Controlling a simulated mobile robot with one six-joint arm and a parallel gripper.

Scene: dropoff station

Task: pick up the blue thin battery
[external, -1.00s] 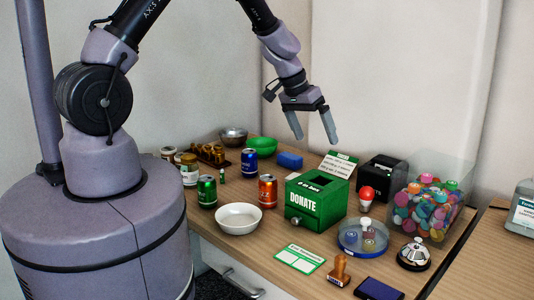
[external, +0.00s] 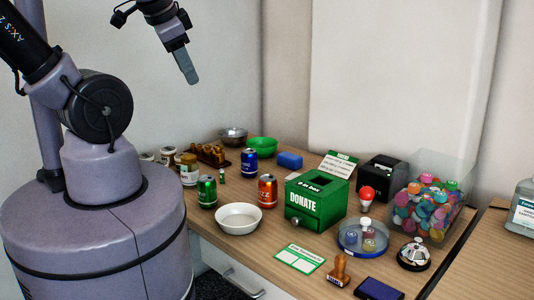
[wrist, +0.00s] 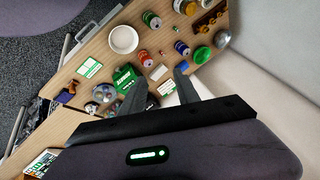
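I cannot make out a thin blue battery for certain. A round clear dish (external: 345,248) right of the donation box holds a few small blue and purple pieces, too small to identify. A small green and white upright cylinder (external: 222,173) stands behind the green can. My gripper (external: 188,68) is high in the air, left of and well above the table's back edge. In the wrist view my gripper (wrist: 158,90) has its two fingers apart with nothing held between them.
A green donation box (external: 316,204), a white bowl (external: 238,219), an orange can (external: 267,191), a blue can (external: 249,162) and a blue block (external: 289,160) stand on the table. A clear bin of coloured discs (external: 428,208) is at right. The air around my gripper is free.

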